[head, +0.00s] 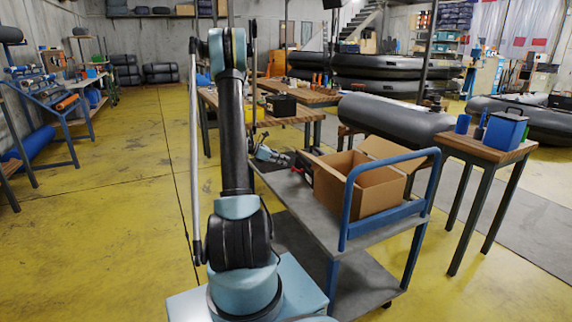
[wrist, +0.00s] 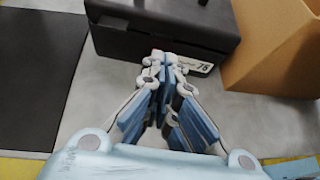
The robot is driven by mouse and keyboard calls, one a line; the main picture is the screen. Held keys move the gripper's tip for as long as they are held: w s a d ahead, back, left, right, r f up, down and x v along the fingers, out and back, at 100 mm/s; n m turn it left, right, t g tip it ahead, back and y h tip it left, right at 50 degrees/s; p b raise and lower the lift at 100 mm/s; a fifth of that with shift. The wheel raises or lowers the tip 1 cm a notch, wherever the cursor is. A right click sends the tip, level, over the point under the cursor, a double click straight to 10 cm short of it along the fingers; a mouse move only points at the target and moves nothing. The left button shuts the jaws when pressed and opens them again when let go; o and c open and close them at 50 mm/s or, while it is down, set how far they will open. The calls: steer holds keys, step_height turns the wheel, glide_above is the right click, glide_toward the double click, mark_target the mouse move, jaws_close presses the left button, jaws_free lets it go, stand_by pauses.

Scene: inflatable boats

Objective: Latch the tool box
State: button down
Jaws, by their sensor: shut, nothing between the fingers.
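The dark grey tool box (wrist: 112,44) lies at the top of the wrist view, with a white label (wrist: 200,67) reading 76 on its near side. Dark raised parts, perhaps a latch or handle, show along its upper part; I cannot tell whether the latch is fastened. My gripper (wrist: 163,58) is shut and empty, its tips at the near side of the box; I cannot tell whether they touch it. In the head view my gripper (head: 268,154) is small, over the far part of the cart, and the tool box is hard to make out.
An open cardboard box (head: 345,190) stands on the grey cart (head: 300,208), close to the right of the tool box in the wrist view. The cart has a blue rail (head: 345,205). A wooden table (head: 480,147) with a blue can stands at right. The yellow floor at left is clear.

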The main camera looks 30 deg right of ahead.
steer(key=shift+f+v, duration=0.15)
steer(key=shift+v, duration=0.95)
steer(key=shift+f+v, duration=0.2)
steer(key=shift+v, duration=0.95)
steer(key=shift+a+r, duration=0.1)
steer(key=shift+a, duration=0.1)
steer(key=s+a+r+m+t+y, duration=0.25)
steer(key=s+a+r+m, duration=0.2)
steer(key=s+a, duration=0.4)
steer(key=s+a+r+m+t+y, duration=0.1)
steer(key=s+a+r+m+y, duration=0.2)
steer(key=s+a+r, duration=0.5)
steer(key=s+a+f+m+y, duration=0.3)
steer(key=s+a+f+m, duration=0.1)
steer(key=s+a, duration=0.6)
steer(key=s+a+f+m+y, duration=0.3)
steer(key=s+a+f, duration=0.3)
steer(key=s+a, duration=0.4)
steer(key=shift+s+a+m+t, duration=0.3)
steer(key=shift+a+m+t, duration=0.15)
steer(key=shift+m, duration=0.2)
steer(key=shift+y, duration=0.25)
